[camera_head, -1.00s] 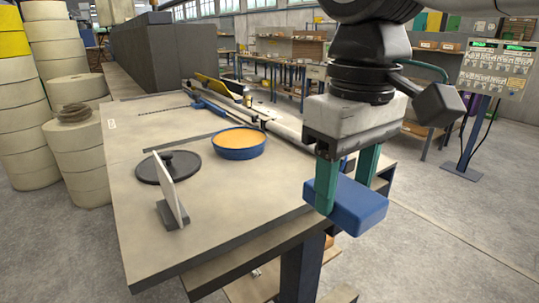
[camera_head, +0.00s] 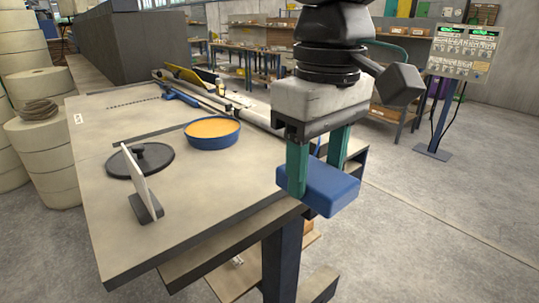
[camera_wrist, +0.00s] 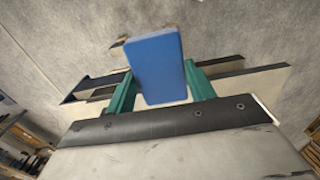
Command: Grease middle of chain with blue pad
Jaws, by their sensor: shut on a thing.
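My gripper (camera_head: 318,172) has green fingers and is shut on the blue pad (camera_head: 332,190). The pad is held level at the table's right edge, seemingly beyond it. The pad (camera_wrist: 158,66) also shows between the fingers (camera_wrist: 160,92) in the wrist view, with grey floor behind it. The chain (camera_head: 133,104) lies as a thin dark line on the far left of the table, apart from the pad. A round blue dish (camera_head: 212,141) with an orange filling (camera_head: 212,127) sits mid-table.
The table (camera_head: 190,205) has clear room at its front. A black round lid (camera_head: 155,160) and an upright white plate on a dark stand (camera_head: 147,207) are at the left. A long rail with a blue handle (camera_head: 180,96) lies at the back. A control panel (camera_head: 464,52) stands right.

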